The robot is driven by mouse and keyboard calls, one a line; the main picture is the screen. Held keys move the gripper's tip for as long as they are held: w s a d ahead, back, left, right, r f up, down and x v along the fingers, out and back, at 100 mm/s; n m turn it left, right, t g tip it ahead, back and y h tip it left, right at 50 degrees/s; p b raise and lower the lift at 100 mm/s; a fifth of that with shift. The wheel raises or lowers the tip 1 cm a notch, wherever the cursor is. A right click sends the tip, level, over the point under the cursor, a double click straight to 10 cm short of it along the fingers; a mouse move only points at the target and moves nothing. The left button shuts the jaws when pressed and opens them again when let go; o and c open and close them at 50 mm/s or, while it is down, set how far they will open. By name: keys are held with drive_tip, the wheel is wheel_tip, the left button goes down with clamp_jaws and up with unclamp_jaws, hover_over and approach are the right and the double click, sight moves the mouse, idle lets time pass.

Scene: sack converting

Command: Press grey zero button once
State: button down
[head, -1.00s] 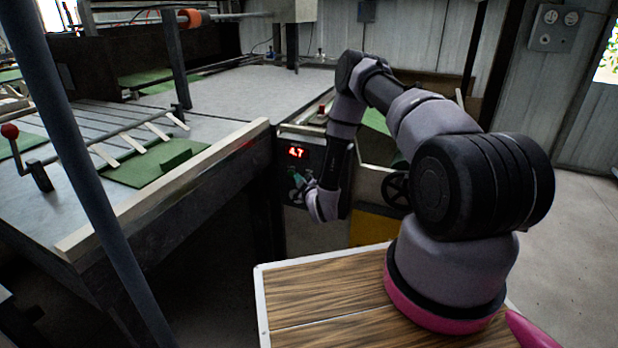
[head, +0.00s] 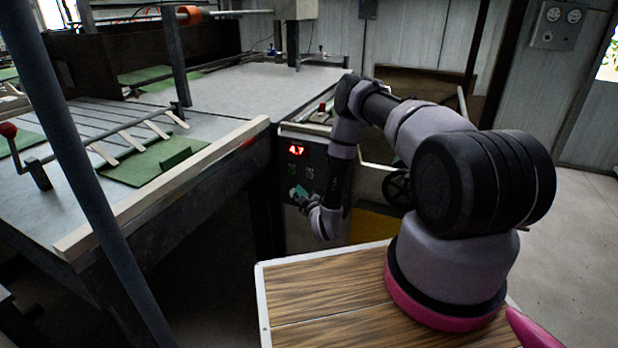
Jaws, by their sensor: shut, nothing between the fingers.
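The control panel (head: 312,158) is on the dark front of the machine, just left of my forearm. Its red lit display (head: 296,150) seems to read 4.7. Small round buttons or marks (head: 309,172) sit below the display, too small to tell apart. I cannot pick out the grey zero button for sure; my wrist covers part of the lower panel. My gripper (head: 303,203) is shut and empty, small and dark, at the lower panel beside a pale teal patch (head: 299,191). I cannot tell whether it touches the panel.
A long worktable (head: 160,195) with green sheets (head: 155,160) fills the left. A blue-grey post (head: 82,185) crosses the near left. A black handwheel (head: 397,188) and a yellow panel (head: 375,228) are right of my wrist. Open floor (head: 575,215) lies at right.

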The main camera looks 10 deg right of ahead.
drive_tip(key=shift+w+d, duration=0.65)
drive_tip(key=shift+w, duration=0.25)
drive_tip(key=shift+w+d, duration=0.65)
drive_tip(key=shift+w, duration=0.25)
drive_tip(key=shift+w+d, duration=0.65)
drive_tip(key=shift+w, duration=0.25)
drive_tip(key=shift+w+d, duration=0.25)
drive_tip(key=shift+w, duration=0.1)
drive_tip(key=shift+w+d, duration=0.25)
drive_tip(key=shift+w, duration=0.1)
idle(0.6)
drive_tip(key=shift+s+a, duration=0.1)
drive_tip(key=shift+s, duration=0.05)
drive_tip(key=shift+s+a, duration=0.4)
drive_tip(key=shift+s, duration=0.15)
drive_tip(key=shift+s+a, duration=0.75)
drive_tip(key=shift+s, duration=0.25)
drive_tip(key=shift+s+a, duration=0.7)
drive_tip(key=shift+s, duration=0.3)
